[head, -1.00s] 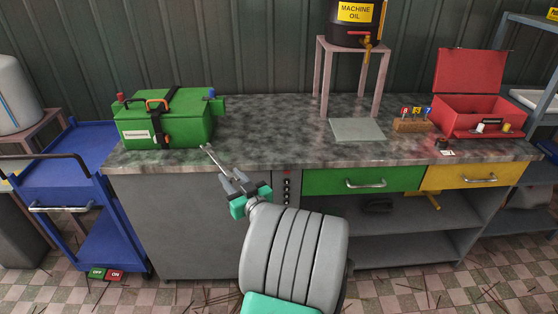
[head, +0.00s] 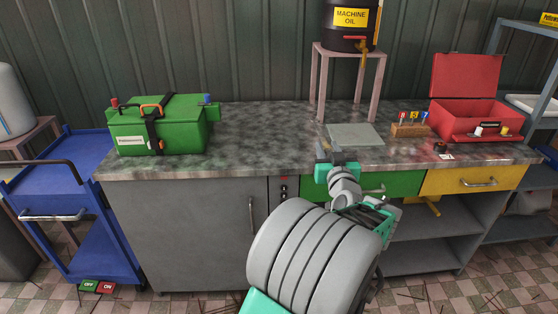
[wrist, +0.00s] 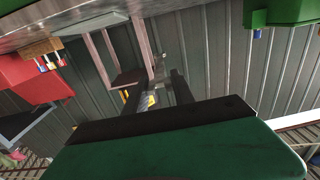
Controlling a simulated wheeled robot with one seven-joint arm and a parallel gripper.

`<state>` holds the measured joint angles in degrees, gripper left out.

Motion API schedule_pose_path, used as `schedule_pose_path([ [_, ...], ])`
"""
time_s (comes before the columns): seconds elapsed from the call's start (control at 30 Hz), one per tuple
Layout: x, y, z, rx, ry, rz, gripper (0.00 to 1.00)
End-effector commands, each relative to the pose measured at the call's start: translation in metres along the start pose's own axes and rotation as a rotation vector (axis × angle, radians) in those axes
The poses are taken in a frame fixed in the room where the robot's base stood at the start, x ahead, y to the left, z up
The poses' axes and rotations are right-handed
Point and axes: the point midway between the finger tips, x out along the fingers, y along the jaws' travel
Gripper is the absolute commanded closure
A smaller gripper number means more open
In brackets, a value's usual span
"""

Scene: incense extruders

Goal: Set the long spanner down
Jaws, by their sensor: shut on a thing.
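My gripper (head: 323,153) is at the bench's front edge, above the left end of the green drawer and just in front of the grey plate. Its jaws point away from the head camera, towards the back wall. The long spanner is held in the jaws, but it is hard to make out in the head view. In the wrist view, a thin piece with a pale tip (wrist: 164,57) shows beyond the dark fingers and is probably the spanner's end. The square grey plate (head: 356,134) lies flat on the mottled bench top (head: 255,138).
A green toolbox (head: 185,128) stands on the left of the bench. A stand (head: 316,85) carries the machine oil barrel (head: 350,28) behind the plate. A wooden block with numbered tags (head: 410,130) and an open red toolbox (head: 470,115) are on the right. The bench's left-middle is clear.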

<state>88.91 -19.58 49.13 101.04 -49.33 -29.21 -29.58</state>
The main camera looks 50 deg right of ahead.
Motion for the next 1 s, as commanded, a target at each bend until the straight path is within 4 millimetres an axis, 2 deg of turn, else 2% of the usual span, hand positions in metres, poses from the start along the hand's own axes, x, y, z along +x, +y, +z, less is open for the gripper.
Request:
schedule_pose_path([
  [0.13,0.007,-0.014,0.005,0.002,-0.001,-0.006,1.00],
  [0.37,0.037,-0.072,0.032,0.002,-0.003,-0.012,1.00],
  [0.43,0.046,-0.089,0.042,0.001,-0.004,-0.012,1.00],
  [0.53,0.055,-0.102,0.068,0.001,-0.004,-0.007,1.00],
  [0.83,0.068,-0.126,0.101,0.001,-0.003,-0.005,1.00],
  [0.9,0.067,-0.123,0.119,0.002,-0.006,0.000,1.00],
  [1.0,0.068,-0.123,0.126,0.001,0.001,-0.001,1.00],
])
